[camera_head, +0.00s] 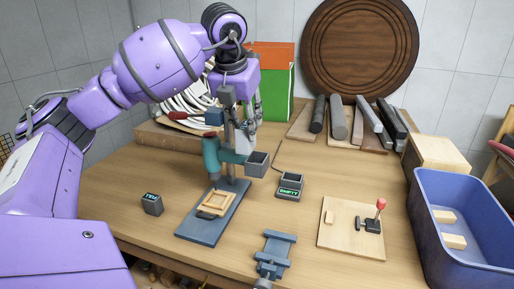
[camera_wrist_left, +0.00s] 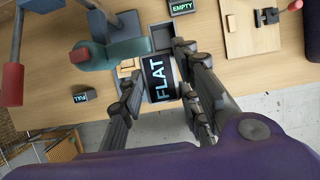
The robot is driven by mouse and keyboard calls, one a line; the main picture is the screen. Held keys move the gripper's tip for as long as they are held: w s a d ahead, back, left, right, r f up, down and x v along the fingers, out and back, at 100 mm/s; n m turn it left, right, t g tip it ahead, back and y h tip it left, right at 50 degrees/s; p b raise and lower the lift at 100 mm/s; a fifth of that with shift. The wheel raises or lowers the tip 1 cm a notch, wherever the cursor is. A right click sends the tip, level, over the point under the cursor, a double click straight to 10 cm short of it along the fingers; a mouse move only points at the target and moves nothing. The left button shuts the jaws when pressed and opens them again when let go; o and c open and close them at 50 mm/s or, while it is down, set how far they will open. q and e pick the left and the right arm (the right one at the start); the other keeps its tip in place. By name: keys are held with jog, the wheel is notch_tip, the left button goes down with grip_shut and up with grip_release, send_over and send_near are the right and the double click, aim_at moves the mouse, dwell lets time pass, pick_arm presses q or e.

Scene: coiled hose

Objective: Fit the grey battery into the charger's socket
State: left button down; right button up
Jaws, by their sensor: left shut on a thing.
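In the left wrist view my left gripper (camera_wrist_left: 157,78) is shut on a dark block labelled FLAT (camera_wrist_left: 165,92), a battery by its look. In the head view the gripper (camera_head: 248,137) is beside the teal machine, and the held block is hard to make out. The charger (camera_head: 290,186), labelled EMPTY, stands on the table to the right of the gripper. Its label also shows in the left wrist view (camera_wrist_left: 181,6). Another grey battery, labelled FULL (camera_head: 152,204), stands on the table at the left; it also shows in the wrist view (camera_wrist_left: 84,97). My right gripper is not in view.
The teal drill-like machine (camera_head: 212,156) stands on a blue base (camera_head: 203,232), with a grey box-shaped holder (camera_head: 257,164) at its side. A vise (camera_head: 274,252), a wooden board with a red-knobbed lever (camera_head: 350,236) and a blue crate (camera_head: 464,205) stand nearby. A coiled hose lies behind (camera_head: 185,101).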

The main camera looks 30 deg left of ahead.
pick_arm(q)
jog(key=b+x, duration=0.1)
jog(key=x, duration=0.2)
jog(key=w+b+x, duration=0.1)
jog(key=b+x, duration=0.1)
jog(key=x, duration=0.2)
jog(key=w+b+x, duration=0.1)
jog(key=x, duration=0.3)
jog(key=shift+w+d+r+b, duration=0.2)
jog(key=shift+d+r+b, duration=0.1)
jog(key=shift+b, duration=0.1)
jog(key=shift+s+r, duration=0.1)
jog(key=shift+r, duration=0.1)
jog(key=shift+f, duration=0.2)
jog(key=c, duration=1.3)
grip_release()
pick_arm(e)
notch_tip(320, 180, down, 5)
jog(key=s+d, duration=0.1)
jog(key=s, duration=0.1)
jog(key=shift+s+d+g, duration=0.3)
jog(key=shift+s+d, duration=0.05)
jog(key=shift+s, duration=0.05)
